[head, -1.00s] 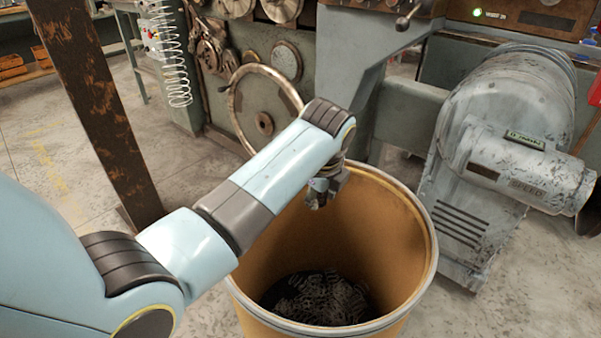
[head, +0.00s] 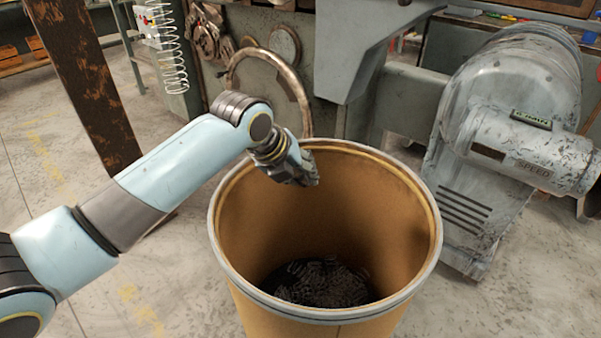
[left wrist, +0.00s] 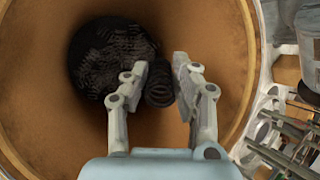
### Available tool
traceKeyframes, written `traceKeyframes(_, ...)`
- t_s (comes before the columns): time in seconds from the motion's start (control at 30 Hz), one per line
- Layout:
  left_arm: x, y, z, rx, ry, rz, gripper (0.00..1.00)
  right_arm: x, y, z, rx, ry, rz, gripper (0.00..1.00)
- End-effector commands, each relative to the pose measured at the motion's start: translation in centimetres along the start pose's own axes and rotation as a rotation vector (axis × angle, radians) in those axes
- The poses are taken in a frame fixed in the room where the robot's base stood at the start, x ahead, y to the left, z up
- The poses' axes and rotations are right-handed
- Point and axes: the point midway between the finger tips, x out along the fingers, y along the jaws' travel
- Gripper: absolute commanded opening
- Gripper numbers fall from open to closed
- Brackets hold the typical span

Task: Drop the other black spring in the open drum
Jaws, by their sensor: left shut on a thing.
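The open drum (head: 335,228) is a tan-brown barrel with a pale metal rim, and it also shows in the left wrist view (left wrist: 215,35). A pile of dark springs (head: 318,284) lies on its bottom. My left gripper (head: 310,178) hangs inside the rim at the drum's upper left, high above the pile. In the left wrist view my left gripper (left wrist: 160,85) points down into the drum, shut on a black spring (left wrist: 158,92) between its fingertips. In the head view this spring is too small to make out. My right gripper is not in view.
A grey machine with a motor housing (head: 515,110) stands right of the drum. A handwheel (head: 270,85) is behind it. A rusty post (head: 88,90) and a hanging pale spring (head: 168,50) are at the left. The floor at the left is clear.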

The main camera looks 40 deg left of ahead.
Motion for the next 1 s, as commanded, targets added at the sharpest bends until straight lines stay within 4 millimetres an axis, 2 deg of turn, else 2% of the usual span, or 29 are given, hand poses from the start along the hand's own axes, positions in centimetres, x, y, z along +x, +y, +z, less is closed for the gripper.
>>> traceKeyframes(0.27, 0.1, 0.0, 0.0, 0.000, -0.002, -0.001, 0.00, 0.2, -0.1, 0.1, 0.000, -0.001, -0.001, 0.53)
traceKeyframes(0.3, 0.1, 0.0, 0.0, 0.000, -0.002, -0.001, 0.30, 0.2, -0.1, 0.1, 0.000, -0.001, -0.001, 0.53)
traceKeyframes(0.5, 0.1, 0.0, 0.0, -0.001, -0.001, -0.001, 0.53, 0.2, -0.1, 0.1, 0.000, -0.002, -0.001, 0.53)
traceKeyframes(0.8, -0.2, 0.1, 0.0, 0.000, -0.001, 0.000, 0.53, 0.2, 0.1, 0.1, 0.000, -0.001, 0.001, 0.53)
traceKeyframes(0.87, -0.8, 0.1, 0.0, 0.000, -0.002, 0.000, 0.53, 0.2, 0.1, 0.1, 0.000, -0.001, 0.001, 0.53)
traceKeyframes(1.0, -3.3, 0.1, 0.0, 0.003, -0.004, -0.001, 0.53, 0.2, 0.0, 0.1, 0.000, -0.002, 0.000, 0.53)
